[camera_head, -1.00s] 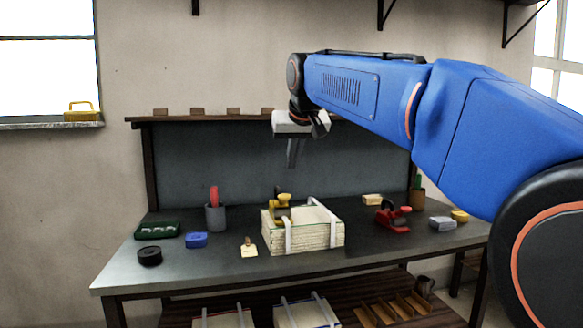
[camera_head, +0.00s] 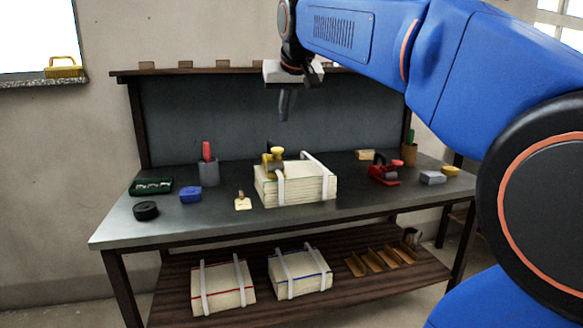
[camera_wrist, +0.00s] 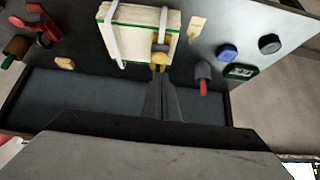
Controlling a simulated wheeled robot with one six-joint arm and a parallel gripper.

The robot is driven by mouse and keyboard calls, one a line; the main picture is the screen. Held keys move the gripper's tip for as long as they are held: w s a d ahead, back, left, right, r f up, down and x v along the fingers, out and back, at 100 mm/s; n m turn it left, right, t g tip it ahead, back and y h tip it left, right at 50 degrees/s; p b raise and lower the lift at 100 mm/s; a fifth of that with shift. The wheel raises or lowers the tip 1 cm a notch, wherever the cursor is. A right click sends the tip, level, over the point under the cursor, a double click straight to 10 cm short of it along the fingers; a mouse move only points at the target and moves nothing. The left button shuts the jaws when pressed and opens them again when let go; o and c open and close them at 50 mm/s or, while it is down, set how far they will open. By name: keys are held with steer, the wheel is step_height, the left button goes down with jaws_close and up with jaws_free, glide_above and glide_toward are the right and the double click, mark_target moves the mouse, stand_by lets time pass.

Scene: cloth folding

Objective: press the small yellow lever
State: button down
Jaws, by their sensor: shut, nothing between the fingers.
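A small yellow lever (camera_head: 277,151) with a rounded knob tops a yellow and dark device at the back left of a strapped paper stack (camera_head: 307,190) on the workbench. The lever also shows in the wrist view (camera_wrist: 159,60), just beyond my fingertips. My gripper (camera_head: 284,116) points down above the bench, in front of the back panel, with its fingers together and empty. In the head view it is above the lever and apart from it. In the wrist view my fingers (camera_wrist: 163,82) partly overlap the lever's device.
On the bench (camera_head: 115,231), a grey cup (camera_head: 208,174), blue box (camera_head: 190,194), black disc (camera_head: 146,210) and green case (camera_head: 151,186) stand left. A red device (camera_head: 384,174) and grey block (camera_head: 432,178) stand right. Strapped stacks (camera_head: 223,287) lie on the lower shelf.

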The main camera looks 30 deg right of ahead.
stand_by(0.3)
step_height(320, 180, up, 4)
steer(key=g+y, duration=0.1)
steer(key=g, duration=0.3)
glide_above(277, 148)
steer(key=s+a, duration=0.1)
steer(key=s, duration=0.3)
steer(key=shift+w+r, duration=0.1)
steer(key=shift+r, duration=0.05)
steer(key=x, duration=0.8)
steer(key=s+x, duration=0.1)
steer(key=x, duration=0.3)
steer(key=shift+w+a+f, duration=0.1)
steer(key=shift+a+f, duration=0.15)
steer(key=shift+f, duration=0.8)
